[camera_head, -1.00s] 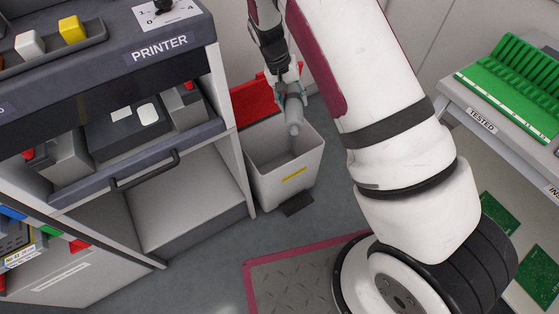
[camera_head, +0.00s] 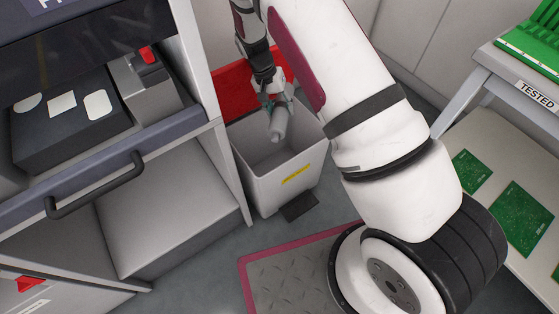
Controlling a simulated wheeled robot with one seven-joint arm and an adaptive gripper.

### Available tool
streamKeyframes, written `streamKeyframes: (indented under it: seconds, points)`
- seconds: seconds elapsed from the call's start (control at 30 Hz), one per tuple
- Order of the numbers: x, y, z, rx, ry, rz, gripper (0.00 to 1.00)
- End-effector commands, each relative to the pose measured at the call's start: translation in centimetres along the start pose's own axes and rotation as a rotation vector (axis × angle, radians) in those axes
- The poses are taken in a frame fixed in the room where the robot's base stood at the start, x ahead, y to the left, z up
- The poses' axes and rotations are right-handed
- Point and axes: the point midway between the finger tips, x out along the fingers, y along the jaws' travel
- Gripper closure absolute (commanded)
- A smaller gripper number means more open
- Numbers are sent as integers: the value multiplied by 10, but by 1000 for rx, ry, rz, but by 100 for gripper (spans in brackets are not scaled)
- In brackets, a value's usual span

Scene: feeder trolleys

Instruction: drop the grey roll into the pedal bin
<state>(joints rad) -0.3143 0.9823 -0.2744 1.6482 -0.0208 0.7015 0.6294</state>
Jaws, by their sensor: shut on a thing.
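The grey roll (camera_head: 279,124) is held in my gripper (camera_head: 274,104), which is shut on its upper end. The roll hangs tilted, with its lower end over the open mouth of the pedal bin. The pedal bin (camera_head: 283,187) is a light grey, open-topped box with a yellow label on its front and a dark pedal at its foot. It stands on the floor beside the printer trolley. My gripper is above the bin's opening, toward its back. The fingertips are small and partly hidden.
A red panel (camera_head: 232,90) stands behind the bin. The printer trolley (camera_head: 230,165) with a dark handle is close on the left. On the right is a TESTED rack (camera_head: 515,80) above green boards (camera_head: 523,217). A ridged mat (camera_head: 290,282) lies in front.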

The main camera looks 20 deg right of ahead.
Motion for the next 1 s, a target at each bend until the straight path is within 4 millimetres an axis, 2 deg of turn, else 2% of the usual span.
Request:
streamKeyframes:
  seconds: [0.5, 0.87, 0.9, 1.0]
  points:
    - [48, -15, 0, -1, 0, 0, 91]
    - [54, -17, 0, -1, 1, -1, 91]
    - [54, -17, 0, -1, 1, 0, 54]
    - [54, -17, 0, -1, 0, 0, 33]
